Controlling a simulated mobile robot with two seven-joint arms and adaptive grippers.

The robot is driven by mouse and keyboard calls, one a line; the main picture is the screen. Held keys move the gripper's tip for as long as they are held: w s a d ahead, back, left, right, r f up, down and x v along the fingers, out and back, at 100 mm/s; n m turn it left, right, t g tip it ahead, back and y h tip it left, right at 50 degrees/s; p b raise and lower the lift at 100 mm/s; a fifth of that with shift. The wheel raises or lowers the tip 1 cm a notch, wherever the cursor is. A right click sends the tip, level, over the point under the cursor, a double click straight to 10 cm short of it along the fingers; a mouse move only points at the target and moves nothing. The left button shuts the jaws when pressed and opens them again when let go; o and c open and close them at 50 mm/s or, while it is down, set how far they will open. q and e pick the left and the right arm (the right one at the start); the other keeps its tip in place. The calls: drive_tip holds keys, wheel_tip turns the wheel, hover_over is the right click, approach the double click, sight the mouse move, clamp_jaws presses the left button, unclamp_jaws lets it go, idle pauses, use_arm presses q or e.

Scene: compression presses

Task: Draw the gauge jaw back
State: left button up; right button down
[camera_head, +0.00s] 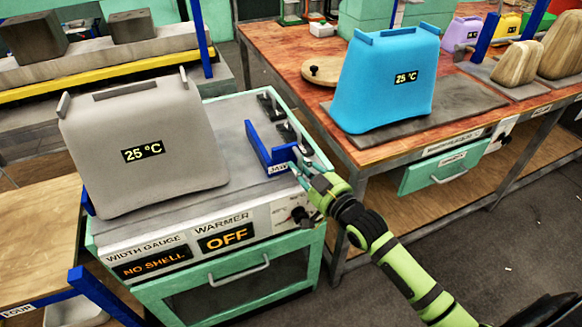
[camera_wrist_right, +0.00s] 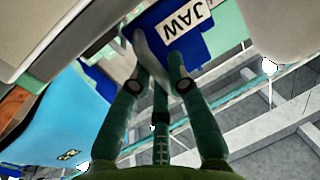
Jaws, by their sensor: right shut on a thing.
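The blue gauge jaw (camera_head: 265,152) stands on the top plate of the warmer (camera_head: 231,125), at its right side. A white label reading JAW sits at its right end, and the label shows large on the blue jaw in the right wrist view (camera_wrist_right: 190,43). My right gripper (camera_head: 304,176) reaches in from the right and is shut on the jaw at its labelled end. In the wrist view its fingers (camera_wrist_right: 158,60) meet the blue part. A grey block (camera_head: 143,150) marked 25 °C stands on the plate left of the jaw, apart from it. My left gripper is not in view.
The warmer's front reads WIDTH GAUGE, NO SHELL (camera_head: 151,262) and WARMER, OFF (camera_head: 227,236). A blue block (camera_head: 385,85) marked 25 °C stands on a grey mat on the wooden bench (camera_head: 288,52) to the right. A green drawer (camera_head: 443,168) hangs under that bench.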

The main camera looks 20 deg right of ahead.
drive_tip(key=shift+d, duration=0.25)
drive_tip(key=c, duration=1.4)
unclamp_jaws()
drive_tip(key=shift+c, duration=0.2)
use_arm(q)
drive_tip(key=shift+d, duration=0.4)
use_arm(e)
drive_tip(key=shift+d, duration=0.1)
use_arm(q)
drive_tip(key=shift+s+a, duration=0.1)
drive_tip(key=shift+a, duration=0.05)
use_arm(e)
drive_tip(key=v, duration=1.2)
drive_tip(key=shift+f, duration=0.1)
